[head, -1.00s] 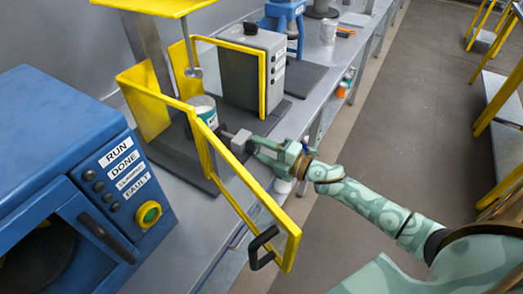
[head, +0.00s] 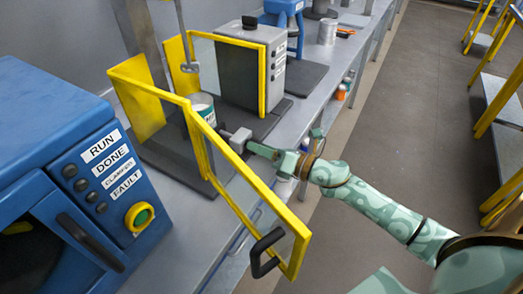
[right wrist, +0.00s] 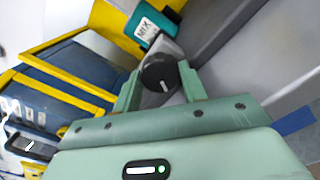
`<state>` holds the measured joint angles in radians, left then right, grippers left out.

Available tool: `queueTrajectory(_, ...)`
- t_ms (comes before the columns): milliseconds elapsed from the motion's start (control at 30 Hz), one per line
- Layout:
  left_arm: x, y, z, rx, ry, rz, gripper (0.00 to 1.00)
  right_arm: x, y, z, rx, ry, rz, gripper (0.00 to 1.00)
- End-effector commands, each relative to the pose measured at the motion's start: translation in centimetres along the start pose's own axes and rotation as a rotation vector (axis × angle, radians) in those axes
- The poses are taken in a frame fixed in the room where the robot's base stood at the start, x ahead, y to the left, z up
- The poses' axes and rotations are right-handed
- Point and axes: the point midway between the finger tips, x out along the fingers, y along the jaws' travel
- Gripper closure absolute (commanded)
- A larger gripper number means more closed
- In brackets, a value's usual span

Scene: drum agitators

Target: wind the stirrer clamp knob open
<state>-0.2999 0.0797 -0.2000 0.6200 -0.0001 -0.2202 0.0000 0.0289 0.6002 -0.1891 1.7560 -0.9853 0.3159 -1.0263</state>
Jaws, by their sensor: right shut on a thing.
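The clamp knob (right wrist: 158,74) is a dark round knob with a white mark line, at the upper middle of the right wrist view. My right gripper (right wrist: 161,88) is shut on it, one finger on each side. In the head view my right gripper (head: 259,149) reaches in from the right, its fingers seen nearly edge-on, at the grey clamp block (head: 240,138); the knob is mostly hidden there. A can with a teal label (head: 204,110) stands on the dark stirrer base, beside the block. It shows in the right wrist view (right wrist: 145,24), labelled MIX. My left gripper is out of view.
A yellow-framed clear guard door (head: 248,200) with a black handle (head: 266,252) stands open in front of the stirrer. A blue machine (head: 60,170) stands at the left. A grey machine (head: 238,70) stands behind.

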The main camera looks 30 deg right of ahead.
Motion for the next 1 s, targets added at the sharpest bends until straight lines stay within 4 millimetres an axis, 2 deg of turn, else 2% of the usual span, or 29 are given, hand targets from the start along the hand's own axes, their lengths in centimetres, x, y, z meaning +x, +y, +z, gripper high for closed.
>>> queueTrajectory(400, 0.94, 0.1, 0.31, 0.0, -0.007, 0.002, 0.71, -0.07, -0.18, -0.39, -0.161, 0.007, -0.002, 0.81)
queueTrajectory(900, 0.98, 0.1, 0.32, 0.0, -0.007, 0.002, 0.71, -0.09, -0.16, -0.39, -0.177, 0.007, -0.003, 0.81)
queueTrajectory(933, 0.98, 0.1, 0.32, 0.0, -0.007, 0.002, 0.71, -0.09, -0.16, -0.39, -0.176, 0.007, -0.003, 0.53)
queueTrajectory(1000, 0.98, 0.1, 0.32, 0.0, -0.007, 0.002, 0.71, -0.08, -0.15, -0.35, -0.176, 0.007, -0.002, 0.36)
